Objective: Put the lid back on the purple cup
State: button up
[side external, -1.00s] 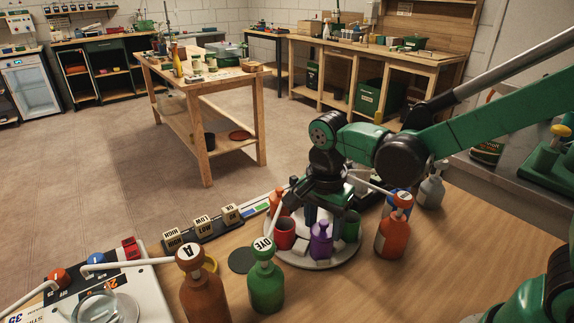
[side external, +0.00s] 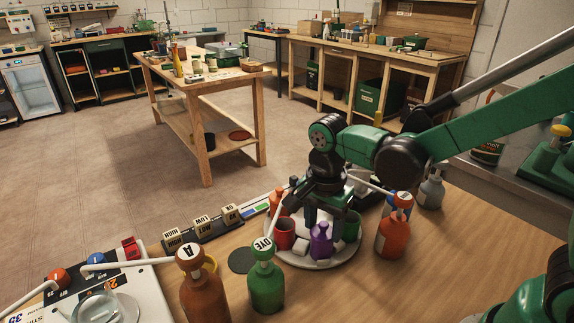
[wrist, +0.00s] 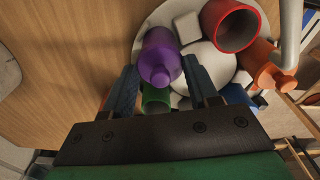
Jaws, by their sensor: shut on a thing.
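The purple cup (side external: 320,248) stands upright on a round pale tray, with a narrow purple top above its body. The wrist view also shows the purple cup (wrist: 158,42); its pointed purple lid (wrist: 159,70) faces the camera. My gripper (side external: 322,222) is directly over the cup, fingers down. In the wrist view, the fingers of my gripper (wrist: 160,72) lie on either side of the lid, and I take them as shut on it. I cannot tell whether the lid is fully seated or slightly raised.
A red cup (side external: 284,233) and a green cup (side external: 351,226) stand close by on the round tray (side external: 300,263). Orange (side external: 391,240) and green (side external: 265,288) pump bottles flank the tray. A dark disc (side external: 241,260) lies on the table to the left.

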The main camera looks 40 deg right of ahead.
jog(key=o, duration=1.4)
jog(key=shift+o, duration=0.2)
jog(key=shift+r, duration=0.15)
jog(key=shift+r, duration=3.35)
jog(key=shift+c, duration=0.2)
grip_shut()
jog(key=shift+f, duration=0.3)
